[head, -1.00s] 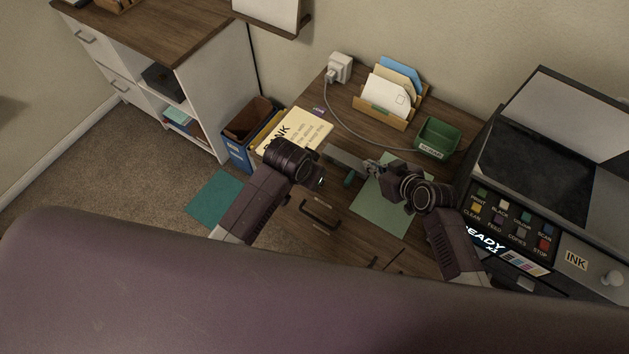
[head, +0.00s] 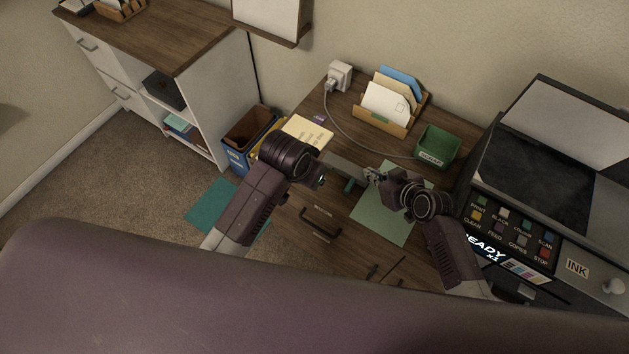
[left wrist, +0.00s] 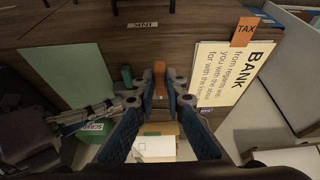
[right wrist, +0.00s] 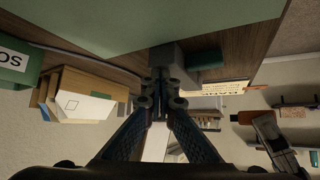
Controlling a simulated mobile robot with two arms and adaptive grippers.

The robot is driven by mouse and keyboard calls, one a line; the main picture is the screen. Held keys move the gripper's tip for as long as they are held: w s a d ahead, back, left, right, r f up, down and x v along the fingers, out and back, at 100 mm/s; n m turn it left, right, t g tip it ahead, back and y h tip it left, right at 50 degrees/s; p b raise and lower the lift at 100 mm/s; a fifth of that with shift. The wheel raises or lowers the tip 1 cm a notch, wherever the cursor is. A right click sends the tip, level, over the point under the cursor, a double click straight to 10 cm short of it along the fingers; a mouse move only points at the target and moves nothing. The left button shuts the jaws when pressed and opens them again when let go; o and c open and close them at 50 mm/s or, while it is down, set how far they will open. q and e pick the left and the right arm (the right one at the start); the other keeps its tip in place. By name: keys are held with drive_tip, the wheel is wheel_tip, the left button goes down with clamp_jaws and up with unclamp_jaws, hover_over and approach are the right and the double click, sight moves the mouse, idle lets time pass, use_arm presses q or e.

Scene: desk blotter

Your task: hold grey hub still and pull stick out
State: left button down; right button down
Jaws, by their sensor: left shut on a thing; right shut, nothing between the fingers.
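The grey hub (head: 345,167) lies on the desk between my grippers; it shows as a grey block (right wrist: 168,54) in the right wrist view. A teal stick (head: 350,186) juts from its near side and also shows in the left wrist view (left wrist: 127,75). My left gripper (left wrist: 160,76) is shut on an orange stick (left wrist: 160,84), beside the teal one. The stick's joint with the hub is hidden behind the fingers. My right gripper (right wrist: 160,78) is shut and empty, its tips close against the hub's end; I cannot tell if they touch.
A green blotter (head: 392,215) lies under my right gripper. A BANK pad (head: 308,130), a letter rack (head: 378,125) and a green box (head: 437,148) stand along the back. The printer (head: 530,190) fills the right. A drawer handle (head: 318,222) is in front.

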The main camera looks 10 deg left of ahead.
use_arm(q)
drive_tip(key=shift+r, duration=2.15)
use_arm(e)
drive_tip(key=shift+s+d+f, duration=0.1)
drive_tip(key=shift+s+f, duration=0.3)
drive_tip(key=shift+f, duration=0.2)
drive_tip(key=c, duration=2.1)
unclamp_jaws()
use_arm(q)
drive_tip(key=shift+w+f, duration=0.1)
use_arm(e)
drive_tip(key=shift+s+d+r, duration=0.3)
drive_tip(key=shift+d+r, duration=0.05)
drive_tip(key=v, duration=0.7)
drive_tip(key=r+v, duration=0.1)
drive_tip(key=v, duration=0.3)
drive_tip(key=shift+w+a, duration=0.2)
drive_tip(key=shift+w, duration=0.15)
